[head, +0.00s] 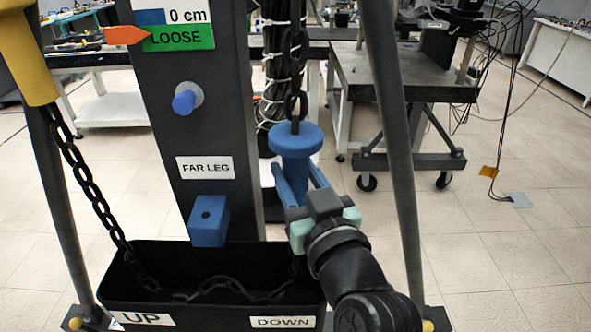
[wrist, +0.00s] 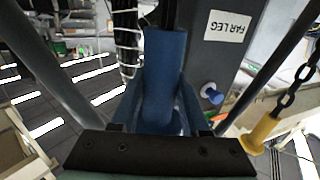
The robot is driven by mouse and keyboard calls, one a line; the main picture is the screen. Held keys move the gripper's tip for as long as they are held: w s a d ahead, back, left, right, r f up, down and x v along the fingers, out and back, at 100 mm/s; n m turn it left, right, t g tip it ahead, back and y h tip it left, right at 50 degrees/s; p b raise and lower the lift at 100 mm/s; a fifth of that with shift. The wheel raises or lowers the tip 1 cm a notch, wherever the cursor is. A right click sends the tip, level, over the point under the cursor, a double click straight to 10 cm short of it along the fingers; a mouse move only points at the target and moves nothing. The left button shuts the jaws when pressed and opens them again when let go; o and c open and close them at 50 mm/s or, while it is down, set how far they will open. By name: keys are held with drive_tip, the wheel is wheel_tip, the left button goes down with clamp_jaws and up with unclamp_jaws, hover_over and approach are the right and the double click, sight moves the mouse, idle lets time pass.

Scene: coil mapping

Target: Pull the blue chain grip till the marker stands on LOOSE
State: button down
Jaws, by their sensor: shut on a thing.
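The blue chain grip (head: 296,140) hangs from a dark chain (head: 296,62) above the DOWN side of the black bin. My gripper (head: 295,178) is shut on its lower stem, one finger on each side. The wrist view shows the blue grip (wrist: 164,62) between my fingers. The orange marker arrow (head: 124,35) is at the upper left of the dark post, its tip at the left edge of the green LOOSE label (head: 178,38). A blue field and a 0 cm label sit just above LOOSE.
A yellow grip (head: 27,55) hangs on the left chain, above the UP side of the black bin (head: 205,255). The post carries a blue knob (head: 187,101) and a blue block (head: 208,222). Slanted grey legs (head: 392,130) flank the work area.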

drive_tip(key=shift+f, duration=0.2)
drive_tip(key=shift+c, duration=2)
unclamp_jaws()
drive_tip(key=shift+r, duration=0.1)
drive_tip(key=shift+s, duration=0.15)
drive_tip(key=b+v, duration=0.1)
drive_tip(key=v, duration=1.1)
drive_tip(key=shift+s+b, duration=0.35)
drive_tip(key=shift+b, duration=0.05)
drive_tip(key=shift+d, duration=0.15)
